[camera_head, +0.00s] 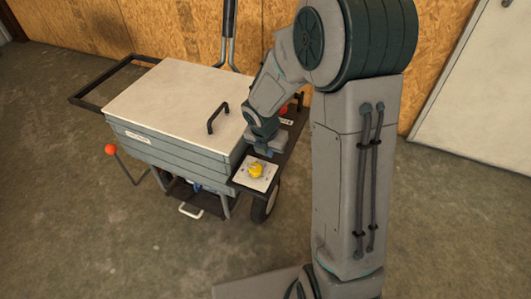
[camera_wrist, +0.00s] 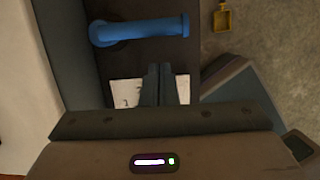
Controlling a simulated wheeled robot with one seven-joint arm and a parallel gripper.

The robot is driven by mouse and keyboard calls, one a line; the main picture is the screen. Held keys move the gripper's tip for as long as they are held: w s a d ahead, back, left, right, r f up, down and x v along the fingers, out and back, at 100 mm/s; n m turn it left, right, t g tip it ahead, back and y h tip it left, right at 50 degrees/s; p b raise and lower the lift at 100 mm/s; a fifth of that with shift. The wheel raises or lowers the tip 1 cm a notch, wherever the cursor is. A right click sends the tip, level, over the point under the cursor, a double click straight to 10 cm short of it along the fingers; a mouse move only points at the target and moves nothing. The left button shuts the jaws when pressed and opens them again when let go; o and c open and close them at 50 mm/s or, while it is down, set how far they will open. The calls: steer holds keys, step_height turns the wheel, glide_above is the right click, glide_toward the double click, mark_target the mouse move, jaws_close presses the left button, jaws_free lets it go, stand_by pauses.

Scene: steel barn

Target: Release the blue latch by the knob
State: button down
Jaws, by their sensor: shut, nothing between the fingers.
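A blue bar (camera_wrist: 140,30), which I take to be the blue latch, lies across a dark panel at the top of the wrist view. Its left end is wide and round, and its right end is a small knob-like end. My gripper (camera_wrist: 165,75) is shut and empty, with its tips below the bar in the picture and apart from it. In the head view my gripper (camera_head: 264,150) is over the dark side shelf of the cart, beside a yellow knob (camera_head: 257,170) on a white plate. I cannot make out the blue bar there; my arm may hide it.
The cart has a pale lid (camera_head: 170,98) with a black handle (camera_head: 217,117). A red ball-ended lever (camera_head: 110,149) sticks out at left. A white label (camera_wrist: 125,92) lies near my fingertips. A yellow piece (camera_wrist: 222,18) shows at upper right. Floor in front is clear.

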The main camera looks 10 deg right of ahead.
steer(key=shift+w+d+r, duration=0.3)
steer(key=shift+w+d, duration=0.4)
steer(key=shift+w, duration=0.15)
steer(key=shift+r+p, duration=0.1)
steer(key=shift+p, duration=0.3)
steer(key=shift+w+d+n+p, duration=0.1)
steer(key=shift+d+n+p, duration=0.1)
steer(key=shift+n+p, duration=0.2)
